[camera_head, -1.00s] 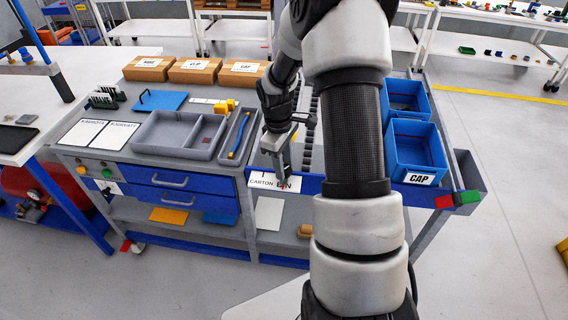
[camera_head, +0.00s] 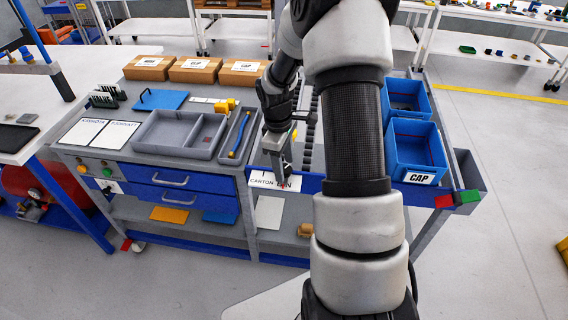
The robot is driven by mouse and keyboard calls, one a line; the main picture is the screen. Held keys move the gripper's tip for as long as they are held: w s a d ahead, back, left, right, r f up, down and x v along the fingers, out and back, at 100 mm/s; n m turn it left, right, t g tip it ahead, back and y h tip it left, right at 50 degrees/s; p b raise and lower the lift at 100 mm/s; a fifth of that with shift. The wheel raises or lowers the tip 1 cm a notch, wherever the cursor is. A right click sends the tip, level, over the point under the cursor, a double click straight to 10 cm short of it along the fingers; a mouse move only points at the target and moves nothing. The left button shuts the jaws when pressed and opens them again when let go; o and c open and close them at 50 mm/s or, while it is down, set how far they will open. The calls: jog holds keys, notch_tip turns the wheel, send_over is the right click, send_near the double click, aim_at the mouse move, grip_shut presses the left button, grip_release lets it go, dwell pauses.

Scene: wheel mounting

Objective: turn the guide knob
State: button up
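My gripper (camera_head: 284,178) points down at the front edge of the workbench, just above and partly over a white label reading CARTON (camera_head: 262,181). A small red mark shows at its tip. I cannot make out a guide knob there; the gripper and wrist may hide it. The fingers are too small and overlapped to tell whether they are open or shut, or touching anything.
A roller track (camera_head: 310,135) runs just right of my gripper. Blue bins (camera_head: 417,152) stand further right, one labelled CAP. A grey tray (camera_head: 178,134) and a narrow tray with a blue-and-yellow tool (camera_head: 238,135) lie left. Cartons (camera_head: 195,70) line the back.

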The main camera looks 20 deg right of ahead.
notch_tip(320, 180, up, 17)
jog(key=a, duration=0.1)
jog(key=shift+a+r+p, duration=0.2)
jog(key=shift+a+p, duration=0.05)
jog(key=shift+p, duration=0.1)
dwell(0.5)
